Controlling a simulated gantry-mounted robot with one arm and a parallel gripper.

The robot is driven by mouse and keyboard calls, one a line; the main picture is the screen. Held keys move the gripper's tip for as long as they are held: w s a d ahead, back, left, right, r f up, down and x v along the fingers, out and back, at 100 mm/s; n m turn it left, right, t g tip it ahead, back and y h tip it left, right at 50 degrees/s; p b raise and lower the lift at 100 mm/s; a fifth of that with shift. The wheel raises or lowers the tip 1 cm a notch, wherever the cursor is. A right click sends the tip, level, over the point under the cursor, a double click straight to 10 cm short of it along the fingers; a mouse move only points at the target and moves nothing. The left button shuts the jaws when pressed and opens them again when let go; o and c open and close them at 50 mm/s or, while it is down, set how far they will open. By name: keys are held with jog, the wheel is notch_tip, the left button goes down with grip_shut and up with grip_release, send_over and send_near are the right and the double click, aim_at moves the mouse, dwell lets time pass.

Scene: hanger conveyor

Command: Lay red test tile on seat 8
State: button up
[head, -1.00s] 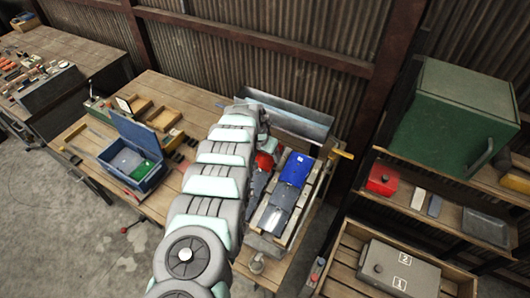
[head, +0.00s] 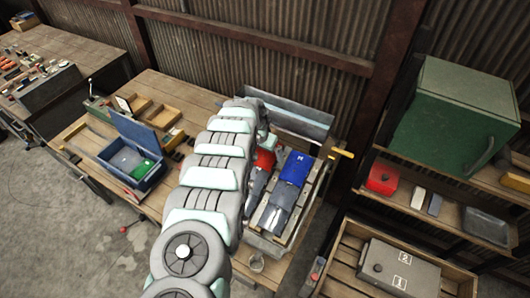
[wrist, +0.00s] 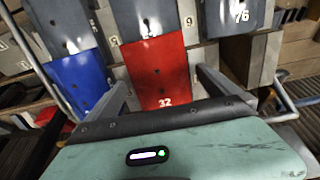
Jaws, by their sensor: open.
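The red test tile (wrist: 158,72), marked 32, lies in the middle of the wrist view. My gripper (wrist: 162,78) is open, with one finger at each side of the tile. I cannot tell whether the fingers touch it. In the head view a red patch (head: 265,160) shows beside my arm, which hides the gripper. A blue tile (wrist: 78,82) lies to the left of the red one, and it also shows in the head view (head: 296,167). Grey tiles (wrist: 148,14) lie beyond the red one. I cannot make out a seat marked 8; small 9s show beside the tiles.
A metal rail (wrist: 282,62) runs at the right. In the head view, a blue open box (head: 133,160) stands on the bench at left. A shelf with a green cabinet (head: 450,115) is at right.

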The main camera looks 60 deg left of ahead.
aim_at(261, 159)
jog(key=p+v, duration=0.3)
jog(key=v, duration=0.7)
jog(key=shift+s+d+f, duration=0.1)
dwell(0.6)
